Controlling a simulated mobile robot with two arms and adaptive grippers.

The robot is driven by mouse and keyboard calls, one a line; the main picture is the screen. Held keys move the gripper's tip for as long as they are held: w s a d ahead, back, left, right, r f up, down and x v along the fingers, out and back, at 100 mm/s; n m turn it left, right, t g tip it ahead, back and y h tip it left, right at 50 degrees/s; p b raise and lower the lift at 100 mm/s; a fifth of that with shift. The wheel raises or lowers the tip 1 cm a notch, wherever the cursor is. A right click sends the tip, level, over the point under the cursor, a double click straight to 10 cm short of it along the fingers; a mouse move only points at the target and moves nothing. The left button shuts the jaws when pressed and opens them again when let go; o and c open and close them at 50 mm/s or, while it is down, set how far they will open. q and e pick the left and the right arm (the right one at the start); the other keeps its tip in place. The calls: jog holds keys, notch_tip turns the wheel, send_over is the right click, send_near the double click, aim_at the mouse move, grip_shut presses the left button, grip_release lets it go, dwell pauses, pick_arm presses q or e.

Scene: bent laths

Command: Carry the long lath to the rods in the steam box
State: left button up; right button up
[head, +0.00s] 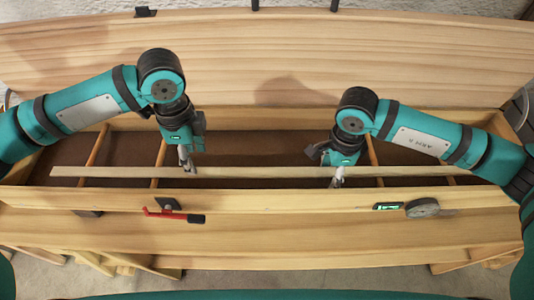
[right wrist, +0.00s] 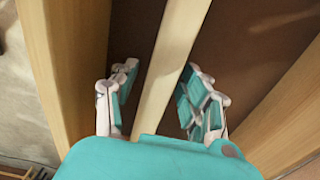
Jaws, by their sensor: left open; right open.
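The long lath (head: 265,171) is a pale thin strip running lengthwise inside the open steam box (head: 290,200). It passes over several thin wooden rods (head: 159,155) that cross the box, and it looks to lie on them. My left gripper (head: 187,166) is open at the lath, left of its middle. My right gripper (head: 337,178) is open at the lath, right of its middle. In the right wrist view the lath (right wrist: 172,75) runs between the two spread fingers (right wrist: 157,90), with gaps on both sides. The left fingertips are too small to see whether they touch the lath.
The box's wooden lid (head: 270,55) stands open behind. The dark box floor (head: 260,148) is otherwise clear.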

jog(key=shift+r, duration=0.15)
pick_arm(q)
notch_tip(320, 180, up, 4)
jog(key=shift+r, duration=0.1)
pick_arm(e)
notch_tip(320, 180, up, 12)
jog(key=shift+f, duration=0.2)
dwell(0.6)
